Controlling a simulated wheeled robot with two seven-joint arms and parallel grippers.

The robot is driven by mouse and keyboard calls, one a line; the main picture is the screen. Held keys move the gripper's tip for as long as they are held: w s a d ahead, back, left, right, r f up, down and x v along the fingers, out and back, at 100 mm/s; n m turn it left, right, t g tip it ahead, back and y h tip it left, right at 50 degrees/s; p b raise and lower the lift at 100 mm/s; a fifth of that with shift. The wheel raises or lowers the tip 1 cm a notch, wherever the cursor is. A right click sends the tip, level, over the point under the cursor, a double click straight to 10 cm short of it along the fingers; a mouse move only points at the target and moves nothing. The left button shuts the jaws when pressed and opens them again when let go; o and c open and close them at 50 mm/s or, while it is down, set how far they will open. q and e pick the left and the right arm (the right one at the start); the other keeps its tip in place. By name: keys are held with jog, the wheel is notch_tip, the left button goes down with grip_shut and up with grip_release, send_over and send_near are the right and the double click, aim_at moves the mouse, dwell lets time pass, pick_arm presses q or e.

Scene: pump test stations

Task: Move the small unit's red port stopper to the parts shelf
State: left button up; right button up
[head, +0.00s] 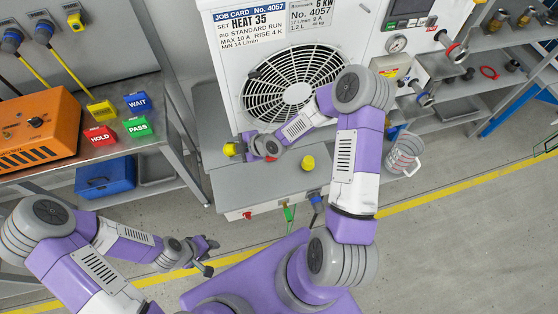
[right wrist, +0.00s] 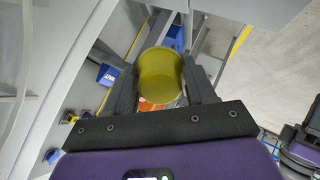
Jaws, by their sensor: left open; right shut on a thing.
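My right gripper (head: 240,149) is shut on a yellow stopper (head: 230,149), above the left part of the grey ledge in front of the white fan unit (head: 222,70). In the right wrist view the yellow stopper (right wrist: 161,75) sits between both fingers (right wrist: 166,85). A second yellow stopper (head: 307,162) stands on the ledge. A small red part (head: 247,215) shows low on the ledge's front face; I cannot tell whether it is a stopper. Grey shelves (head: 480,105) on the right hold small parts, among them a red ring (head: 488,72). My left gripper (head: 210,257) is open and empty over the floor.
A green plug (head: 288,213) and a blue plug (head: 316,203) hang at the ledge's front. A clear jug (head: 405,154) stands right of the ledge. The left bench (head: 70,170) carries an orange box (head: 35,125) and red, green and blue blocks.

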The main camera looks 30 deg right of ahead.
jog(key=d+f+n+g+b, duration=0.1)
jog(key=f, duration=0.1)
jog(key=s+d+f+n+g+h+b, duration=0.1)
jog(key=f+g, duration=0.1)
jog(key=s+d+f+n+g+h, duration=0.1)
jog(key=f+n+g, duration=0.1)
jog(key=shift+s+d+b, duration=0.15)
jog(key=shift+d+b, duration=0.05)
jog(key=shift+b, duration=0.2)
jog(key=s+d+f+n+g+h+b, duration=0.1)
jog(key=s+d+n+g+h+b, duration=0.3)
jog(key=d, duration=0.5)
jog(key=shift+m+t, duration=0.3)
jog(key=shift+t, duration=0.4)
jog(key=f+b, duration=0.1)
jog(key=f, duration=0.1)
jog(key=f+b, duration=0.2)
jog(key=s+f+b, duration=0.1)
jog(key=f+b, duration=0.1)
jog(key=shift+d+f, duration=0.15)
jog(key=shift+f, duration=0.25)
jog(key=shift+f+b, duration=0.45)
jog(key=shift+f, duration=0.05)
jog(key=o, duration=1.2)
jog(key=shift+o, duration=0.2)
jog(key=shift+r, duration=0.1)
